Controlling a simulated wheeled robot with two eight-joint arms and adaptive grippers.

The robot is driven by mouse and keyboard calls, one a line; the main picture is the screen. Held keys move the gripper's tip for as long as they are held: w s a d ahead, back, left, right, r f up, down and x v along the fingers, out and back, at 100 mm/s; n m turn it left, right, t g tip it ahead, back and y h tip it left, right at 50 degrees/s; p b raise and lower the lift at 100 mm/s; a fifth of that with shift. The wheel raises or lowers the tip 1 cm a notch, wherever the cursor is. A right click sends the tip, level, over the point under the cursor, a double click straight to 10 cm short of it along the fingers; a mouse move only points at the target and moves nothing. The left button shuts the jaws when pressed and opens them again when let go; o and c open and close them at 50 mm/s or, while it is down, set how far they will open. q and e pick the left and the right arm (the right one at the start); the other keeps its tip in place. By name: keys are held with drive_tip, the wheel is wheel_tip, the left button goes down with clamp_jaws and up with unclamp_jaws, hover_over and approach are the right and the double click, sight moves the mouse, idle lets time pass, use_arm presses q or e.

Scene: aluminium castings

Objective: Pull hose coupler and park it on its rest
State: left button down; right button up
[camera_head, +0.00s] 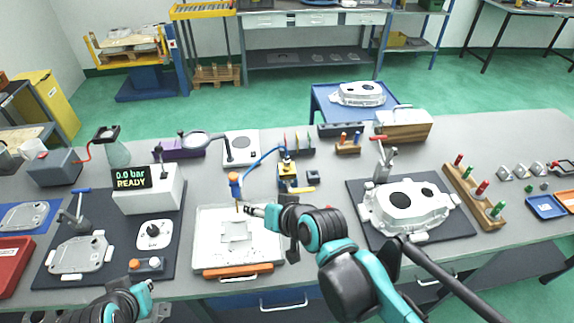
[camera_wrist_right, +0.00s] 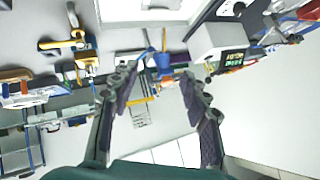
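The hose coupler (camera_head: 235,182), blue and orange, stands upright at the back edge of a white plate (camera_head: 215,252) with an orange-and-white front bar. A blue hose (camera_head: 262,160) arcs from it toward a yellow-and-black block (camera_head: 288,180), which may be the rest; I cannot be sure. My right gripper (camera_head: 252,210) is just right of and below the coupler. In the right wrist view my right gripper (camera_wrist_right: 160,72) is open, with the blue coupler (camera_wrist_right: 164,62) showing ahead between its fingertips, not gripped.
A white box with a "0.0 bar READY" display (camera_head: 148,195) stands left of the plate. A casting (camera_head: 412,208) on a dark mat lies to the right. A magnifier (camera_head: 197,138), a wooden peg rack (camera_head: 475,190) and blue trays (camera_head: 545,206) stand around. Grey table shows between them.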

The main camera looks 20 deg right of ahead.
drive_tip(key=w+a+r+m+t+y, duration=0.25)
drive_tip(key=w+r+m+t, duration=0.35)
drive_tip(key=w, duration=0.4)
drive_tip(key=m+h+b, duration=0.3)
drive_tip(key=m+h, duration=0.8)
drive_tip(key=m, duration=1.6)
hover_over(286, 164)
drive_tip(key=s+a, duration=0.4)
drive_tip(key=a, duration=0.1)
wheel_tip(286, 164, down, 7)
drive_tip(key=d+f+m+g, duration=0.1)
drive_tip(key=f+m, duration=0.1)
drive_tip(key=f, duration=0.1)
drive_tip(key=d+f+m+g, duration=0.1)
drive_tip(key=f+m, duration=0.1)
drive_tip(key=f, duration=0.2)
drive_tip(key=d+f+m+g+h, duration=0.1)
drive_tip(key=f+g, duration=0.1)
drive_tip(key=f, duration=0.1)
drive_tip(key=shift+w+f+m+b, duration=0.3)
drive_tip(key=shift+w+f+m, duration=0.1)
drive_tip(key=b+x, duration=0.2)
drive_tip(key=x, duration=0.3)
drive_tip(key=shift+w+d+r, duration=0.1)
drive_tip(key=shift+w+d, duration=0.1)
drive_tip(key=shift+d, duration=0.05)
drive_tip(key=shift+s+r, duration=0.1)
drive_tip(key=shift+c, duration=0.9)
clamp_jaws()
